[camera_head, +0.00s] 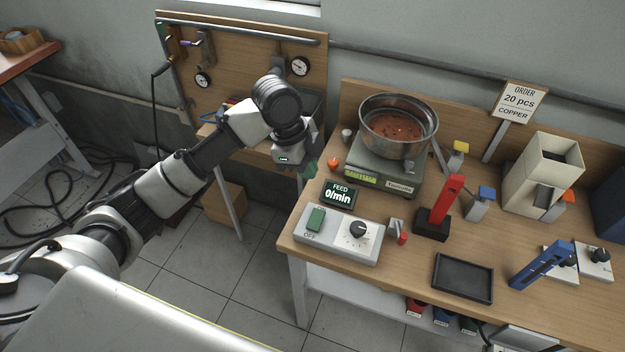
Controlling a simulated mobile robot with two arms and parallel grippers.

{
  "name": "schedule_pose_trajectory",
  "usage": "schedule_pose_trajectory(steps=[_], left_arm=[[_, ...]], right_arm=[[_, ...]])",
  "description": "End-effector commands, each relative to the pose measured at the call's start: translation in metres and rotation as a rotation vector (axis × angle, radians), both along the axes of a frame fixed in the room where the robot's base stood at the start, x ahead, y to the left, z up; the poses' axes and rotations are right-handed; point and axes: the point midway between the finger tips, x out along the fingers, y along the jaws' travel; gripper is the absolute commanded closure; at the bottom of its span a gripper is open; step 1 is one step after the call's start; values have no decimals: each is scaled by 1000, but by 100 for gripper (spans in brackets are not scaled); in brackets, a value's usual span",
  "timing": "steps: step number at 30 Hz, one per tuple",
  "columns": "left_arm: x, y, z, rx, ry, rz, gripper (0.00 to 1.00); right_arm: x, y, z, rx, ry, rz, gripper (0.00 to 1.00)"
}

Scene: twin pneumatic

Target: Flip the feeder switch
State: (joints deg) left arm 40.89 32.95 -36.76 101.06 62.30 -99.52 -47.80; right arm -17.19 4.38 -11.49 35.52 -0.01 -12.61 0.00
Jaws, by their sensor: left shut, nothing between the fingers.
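The feeder control box (338,236) is a light grey box at the front left of the wooden bench. On its left is a green rocker switch (316,218) with the word OFF below it, and on its right a black dial knob (358,230). A black display (341,195) behind it reads "FEED 0/min". My left gripper (310,169) is above the bench's left edge, behind and left of the display, apart from the switch. It is shut and empty; its fingers show only small and partly hidden. My right gripper is not in view.
A metal bowl of copper-coloured pieces (396,128) sits on a scale (383,172). A red lever (446,200), a dark tray (463,278) and a blue lever (540,265) stand to the right. A pegboard with gauges (235,70) is behind my left arm.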

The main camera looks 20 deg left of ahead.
Motion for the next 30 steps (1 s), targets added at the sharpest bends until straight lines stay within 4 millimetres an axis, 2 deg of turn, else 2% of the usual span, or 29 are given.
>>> schedule_pose_trajectory(steps=[13,18,24,30], left_arm=[[4,-27,-86,0,5,0,100],[9,-26,-109,1,2,0,100],[12,-25,-122,2,-1,-1,100],[12,-25,-123,2,-2,-1,100]], right_arm=[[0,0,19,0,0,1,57],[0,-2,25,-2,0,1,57],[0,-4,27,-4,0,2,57],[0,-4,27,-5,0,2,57]])
